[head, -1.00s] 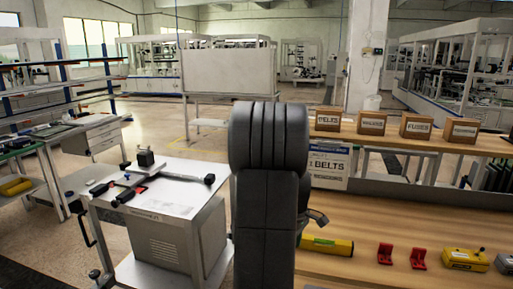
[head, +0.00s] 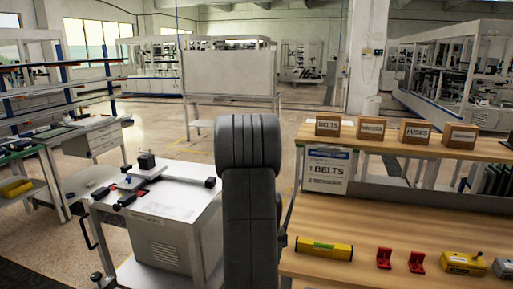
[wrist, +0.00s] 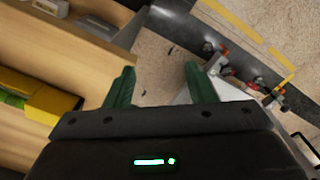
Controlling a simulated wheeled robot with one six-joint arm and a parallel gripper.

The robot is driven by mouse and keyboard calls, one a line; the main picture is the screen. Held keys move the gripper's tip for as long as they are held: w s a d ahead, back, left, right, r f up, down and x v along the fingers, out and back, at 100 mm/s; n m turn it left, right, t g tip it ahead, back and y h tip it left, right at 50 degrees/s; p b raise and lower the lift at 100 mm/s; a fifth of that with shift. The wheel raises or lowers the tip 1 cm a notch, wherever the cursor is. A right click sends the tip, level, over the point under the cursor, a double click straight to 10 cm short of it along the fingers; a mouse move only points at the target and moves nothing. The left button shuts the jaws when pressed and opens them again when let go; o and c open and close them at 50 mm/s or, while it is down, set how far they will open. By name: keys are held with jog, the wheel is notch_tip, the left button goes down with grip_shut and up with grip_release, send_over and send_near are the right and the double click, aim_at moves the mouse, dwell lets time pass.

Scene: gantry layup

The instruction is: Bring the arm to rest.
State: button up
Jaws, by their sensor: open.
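My arm (head: 248,200) stands upright in the middle of the head view and hides what is behind it. My gripper is hidden in the head view. In the wrist view my gripper (wrist: 155,85) shows two green fingers set well apart, with nothing between them but a view of the floor. It hangs clear of the wooden bench and the white cart.
The wooden bench (head: 380,222) on the right holds a yellow level (head: 324,248), red brackets (head: 384,258) and a yellow tool (head: 463,263). Labelled boxes (head: 370,129) line its upper shelf. A white cart (head: 178,212) with tools stands left.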

jog(key=shift+a+f+m+p, duration=0.2)
jog(key=shift+a+f+m, duration=0.45)
jog(key=shift+a+m, duration=0.2)
jog(key=shift+a+f+m+p, duration=0.15)
jog(key=shift+a+f+m, duration=0.45)
jog(key=shift+a+m, duration=0.2)
